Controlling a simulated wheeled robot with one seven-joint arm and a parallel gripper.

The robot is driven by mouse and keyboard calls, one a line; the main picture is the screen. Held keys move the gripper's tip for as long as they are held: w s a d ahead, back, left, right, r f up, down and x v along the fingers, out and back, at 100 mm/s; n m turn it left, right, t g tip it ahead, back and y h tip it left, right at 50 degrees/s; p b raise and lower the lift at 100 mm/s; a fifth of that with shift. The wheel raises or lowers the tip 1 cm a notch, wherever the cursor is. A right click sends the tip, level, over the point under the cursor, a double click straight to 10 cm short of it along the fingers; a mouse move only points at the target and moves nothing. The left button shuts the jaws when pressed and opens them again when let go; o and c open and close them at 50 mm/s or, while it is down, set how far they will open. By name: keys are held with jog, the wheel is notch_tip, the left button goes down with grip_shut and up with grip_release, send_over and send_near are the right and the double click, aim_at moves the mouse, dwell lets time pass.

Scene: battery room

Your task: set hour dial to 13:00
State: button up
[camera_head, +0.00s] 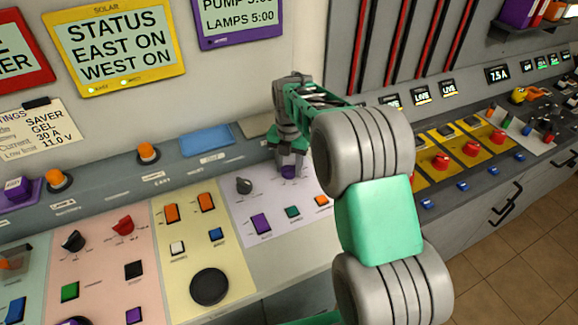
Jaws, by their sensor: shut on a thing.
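The purple knob (289,172) sits on the pale lilac panel, and I take it to be the hour dial. My gripper (289,160) reaches down onto it from above and is shut on it. The fingers cover the knob's upper part, and any pointer or hour marks around it are too small or hidden to read. A dark grey knob (244,185) stands to the left on the same lilac panel (285,238). The purple-framed display (238,14) above reads "PUMP 5:00" and "LAMPS 5:00", with its top cut off.
Below the knob are a purple switch (260,223), a green button (292,211) and an orange button (321,201). A yellow panel with orange switches (171,214) and a black knob (209,287) lies left. My arm hides the console's middle right. Red knobs (440,161) stand farther right.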

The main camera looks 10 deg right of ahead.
aim_at(289, 166)
jog(key=shift+w, duration=0.1)
dwell(0.3)
jog(key=o, duration=1.4)
notch_tip(289, 166, up, 8)
jog(key=shift+f+b, duration=0.1)
jog(key=shift+b, duration=0.4)
